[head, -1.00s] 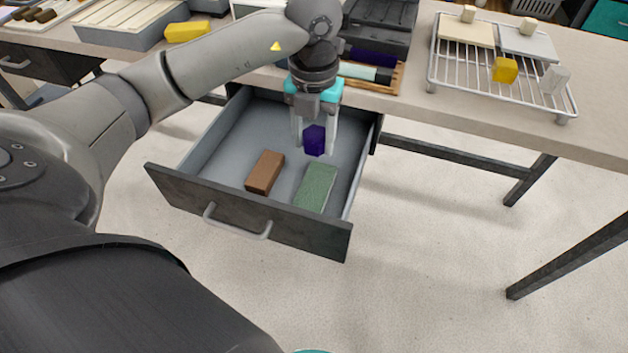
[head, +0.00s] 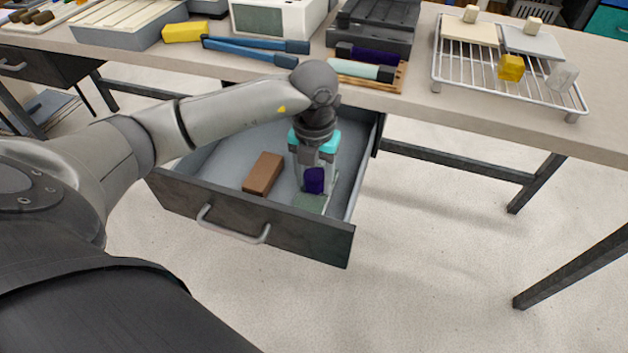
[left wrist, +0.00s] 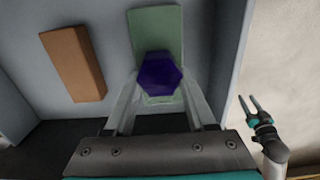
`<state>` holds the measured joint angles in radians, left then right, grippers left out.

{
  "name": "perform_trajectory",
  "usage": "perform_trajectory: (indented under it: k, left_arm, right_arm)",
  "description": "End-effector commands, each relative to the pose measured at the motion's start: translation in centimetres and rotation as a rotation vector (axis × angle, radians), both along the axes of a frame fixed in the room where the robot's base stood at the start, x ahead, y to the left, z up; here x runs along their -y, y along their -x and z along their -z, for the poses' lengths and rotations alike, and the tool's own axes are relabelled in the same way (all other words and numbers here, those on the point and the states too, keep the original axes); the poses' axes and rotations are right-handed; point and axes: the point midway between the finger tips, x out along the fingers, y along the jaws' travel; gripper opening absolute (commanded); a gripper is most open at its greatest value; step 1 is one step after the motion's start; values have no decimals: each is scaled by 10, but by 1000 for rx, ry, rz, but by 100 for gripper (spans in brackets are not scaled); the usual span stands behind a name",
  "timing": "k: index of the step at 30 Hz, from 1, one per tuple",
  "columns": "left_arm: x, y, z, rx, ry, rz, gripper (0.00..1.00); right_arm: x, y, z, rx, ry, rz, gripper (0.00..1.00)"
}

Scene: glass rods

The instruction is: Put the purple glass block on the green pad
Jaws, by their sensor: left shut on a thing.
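The purple glass block (head: 314,180) is between the fingers of my left gripper (head: 314,184), which is shut on it inside the open drawer. In the left wrist view the block (left wrist: 160,75) shows as a dark purple hexagonal end in front of the green pad (left wrist: 157,28). The green pad (head: 308,203) lies on the drawer floor near the front right, partly hidden by the gripper and block. I cannot tell whether the block touches the pad. My right gripper (left wrist: 257,110) is open and empty, away at the right of the left wrist view.
A brown block (head: 263,173) lies in the drawer left of the pad. The drawer front (head: 250,225) and side walls stand close around. On the bench are a wire rack (head: 480,73), blue-handled pliers-like tool (head: 255,48) and a yellow block (head: 184,32).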

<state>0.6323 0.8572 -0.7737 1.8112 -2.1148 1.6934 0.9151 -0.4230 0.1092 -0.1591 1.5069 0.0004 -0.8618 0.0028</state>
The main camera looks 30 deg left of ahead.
Motion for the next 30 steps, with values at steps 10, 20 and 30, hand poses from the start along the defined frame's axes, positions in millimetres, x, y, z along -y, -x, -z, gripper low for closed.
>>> perform_trajectory:
  k: [10,20,30]
  left_arm:
    - [0,0,3,1,0,0,0]
    - [0,0,6,0,-1,0,77]
    - [0,0,6,0,0,0,86]
  right_arm:
    - [-1,-1,-3,0,-1,1,50]
    - [-3,-4,-7,5,-3,1,50]
    - [-2,-3,-6,2,-3,1,50]
